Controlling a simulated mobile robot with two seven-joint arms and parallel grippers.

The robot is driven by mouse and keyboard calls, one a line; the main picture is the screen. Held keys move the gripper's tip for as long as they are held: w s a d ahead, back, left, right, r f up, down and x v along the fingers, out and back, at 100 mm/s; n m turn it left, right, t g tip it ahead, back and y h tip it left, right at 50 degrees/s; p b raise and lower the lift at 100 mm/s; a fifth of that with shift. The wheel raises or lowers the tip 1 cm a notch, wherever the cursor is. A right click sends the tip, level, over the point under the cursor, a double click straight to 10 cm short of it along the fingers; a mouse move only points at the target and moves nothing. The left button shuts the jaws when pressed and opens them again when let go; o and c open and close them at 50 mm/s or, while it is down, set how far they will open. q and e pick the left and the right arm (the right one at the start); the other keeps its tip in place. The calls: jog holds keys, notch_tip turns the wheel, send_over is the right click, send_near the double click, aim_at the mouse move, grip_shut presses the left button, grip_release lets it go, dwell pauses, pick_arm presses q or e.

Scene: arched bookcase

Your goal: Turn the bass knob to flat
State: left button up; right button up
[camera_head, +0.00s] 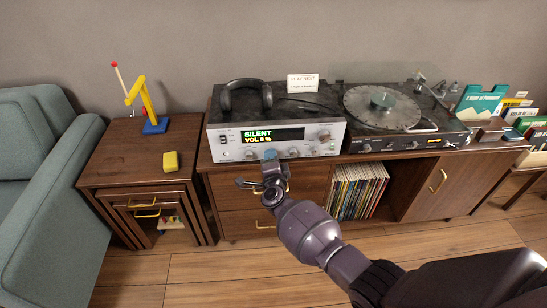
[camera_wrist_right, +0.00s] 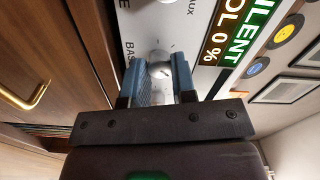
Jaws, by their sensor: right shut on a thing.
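The silver amplifier (camera_head: 222,141) stands on the wooden cabinet, its lit display (camera_head: 273,135) reading SILENT, VOL 0 %. My right gripper (camera_head: 269,155) is at the lower part of its front panel. In the right wrist view, the two blue fingertips of my right gripper (camera_wrist_right: 160,75) are shut on the bass knob (camera_wrist_right: 160,58), one on each side. Beside it the label BAS is partly visible, the rest hidden by a finger. The knob's pointer is too small to read. In the head view my gripper hides the knob. My left gripper is out of view.
A turntable (camera_head: 352,109) stands right of the amplifier, and headphones (camera_head: 246,95) and a small sign (camera_head: 303,83) are on or behind its top. Another knob (camera_head: 324,135) is on its panel. Nesting tables (camera_head: 125,165) and a green armchair (camera_head: 40,200) are left.

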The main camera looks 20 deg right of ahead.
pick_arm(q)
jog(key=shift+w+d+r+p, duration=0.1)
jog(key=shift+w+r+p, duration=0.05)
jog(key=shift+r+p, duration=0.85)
pick_arm(e)
jog(key=shift+n, duration=3.6)
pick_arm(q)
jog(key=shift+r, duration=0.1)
pick_arm(e)
jog(key=o, duration=0.9)
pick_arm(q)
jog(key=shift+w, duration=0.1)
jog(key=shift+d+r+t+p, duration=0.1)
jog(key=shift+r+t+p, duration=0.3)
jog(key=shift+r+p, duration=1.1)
pick_arm(e)
jog(key=shift+v, duration=5.45)
